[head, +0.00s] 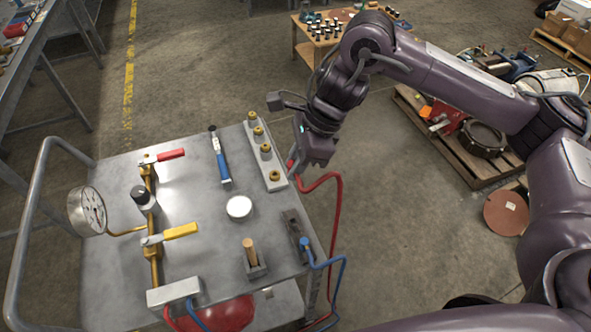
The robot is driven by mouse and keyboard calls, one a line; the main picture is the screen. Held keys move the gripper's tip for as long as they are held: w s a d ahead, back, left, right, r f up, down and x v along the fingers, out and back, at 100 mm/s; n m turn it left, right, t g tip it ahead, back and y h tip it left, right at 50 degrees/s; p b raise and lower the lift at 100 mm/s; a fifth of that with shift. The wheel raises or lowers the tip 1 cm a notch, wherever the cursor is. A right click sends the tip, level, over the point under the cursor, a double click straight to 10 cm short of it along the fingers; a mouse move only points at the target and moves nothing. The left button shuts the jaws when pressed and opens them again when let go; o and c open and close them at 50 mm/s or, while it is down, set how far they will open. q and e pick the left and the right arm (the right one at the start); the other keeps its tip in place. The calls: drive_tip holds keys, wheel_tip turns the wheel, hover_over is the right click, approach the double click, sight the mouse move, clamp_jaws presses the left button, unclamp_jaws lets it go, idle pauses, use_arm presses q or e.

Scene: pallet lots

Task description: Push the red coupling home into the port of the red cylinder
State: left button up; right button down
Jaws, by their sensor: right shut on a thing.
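My right gripper (298,168) is above the right edge of the grey cart top, beside the pale block with brass fittings. It is shut on the red coupling, which is mostly hidden by the fingers. A red hose (338,200) runs from the gripper, loops right and hangs down past the cart's side. A rounded red body (215,314), perhaps the red cylinder, shows partly below the cart top at the front. Its port cannot be seen. My left gripper is not in view.
The cart top (200,240) carries a gauge (88,211), red lever (171,155), yellow lever (181,230), blue-handled tool (220,160), white round lid (239,207) and blue coupling (304,243) with its hose. A loaded pallet (470,165) lies right; open floor lies between.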

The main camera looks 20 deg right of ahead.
idle(0.5)
drive_tip(key=m, duration=0.2)
drive_tip(key=f+m+t, duration=0.1)
drive_tip(key=m, duration=0.1)
drive_tip(key=s+f+m+t+h, duration=0.1)
drive_tip(key=m, duration=0.1)
drive_tip(key=shift+a+f, duration=0.15)
drive_tip(key=shift+a, duration=0.1)
drive_tip(key=s+d+f+n+g+h, duration=0.1)
drive_tip(key=f+n, duration=0.4)
drive_tip(key=n, duration=0.8)
drive_tip(key=s+d+f+n+g+h, duration=0.1)
drive_tip(key=d+f+n+g, duration=0.3)
drive_tip(key=n, duration=0.8)
wheel_tip(320, 180, down, 2)
drive_tip(key=shift+d+f+n+g+h, duration=0.1)
drive_tip(key=shift+d+n+g+h, duration=0.3)
drive_tip(key=shift+g+h, duration=0.6)
